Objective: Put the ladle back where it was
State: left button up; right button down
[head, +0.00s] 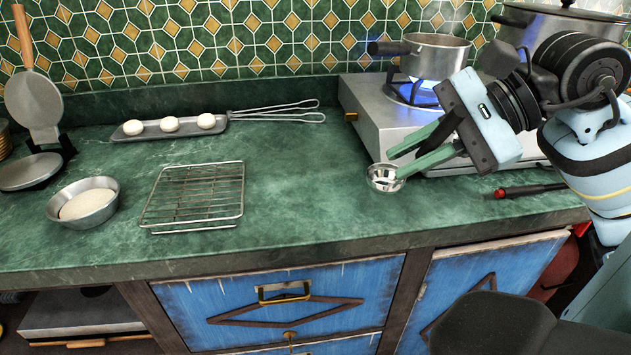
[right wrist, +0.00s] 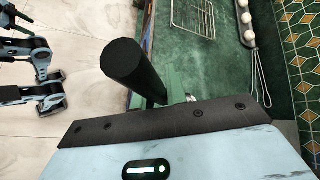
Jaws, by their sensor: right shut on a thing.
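The ladle's round metal bowl (head: 384,179) shows in the head view at the tips of my right gripper (head: 397,163), in front of the hotplate and above the green counter. The right gripper is shut on the ladle. In the right wrist view a thick black handle (right wrist: 132,75) sticks out past the gripper's edge. The exact grip point is hidden by the fingers.
The hotplate (head: 365,110) has a saucepan (head: 435,58) over a blue flame and a large pot (head: 560,25) behind my arm. A wire rack (head: 195,195), a bowl of dough (head: 88,203) and a tray with white buns (head: 130,132) stand left. Counter is clear between rack and ladle.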

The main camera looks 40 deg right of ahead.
pick_arm(q)
jog(key=shift+s+d+r+p, duration=0.1)
jog(key=shift+s+r+p, duration=0.1)
jog(key=shift+r+p, duration=0.95)
jog(key=shift+s+d+r+p, duration=0.1)
jog(key=shift+s+r+p, duration=0.05)
jog(key=shift+r+p, duration=1)
pick_arm(e)
jog(key=w+a+f, duration=0.1)
jog(key=w, duration=1.4)
jog(key=shift+a+f, duration=0.2)
jog(key=shift+a, duration=0.05)
pick_arm(q)
jog(key=shift+f, duration=0.15)
pick_arm(e)
jog(key=shift+w, duration=0.15)
pick_arm(q)
jog(key=shift+w, duration=0.1)
pick_arm(e)
jog(key=f, duration=0.3)
jog(key=shift+w+a+f, duration=0.1)
jog(key=shift+w+f, duration=0.2)
pick_arm(q)
jog(key=shift+f, duration=0.1)
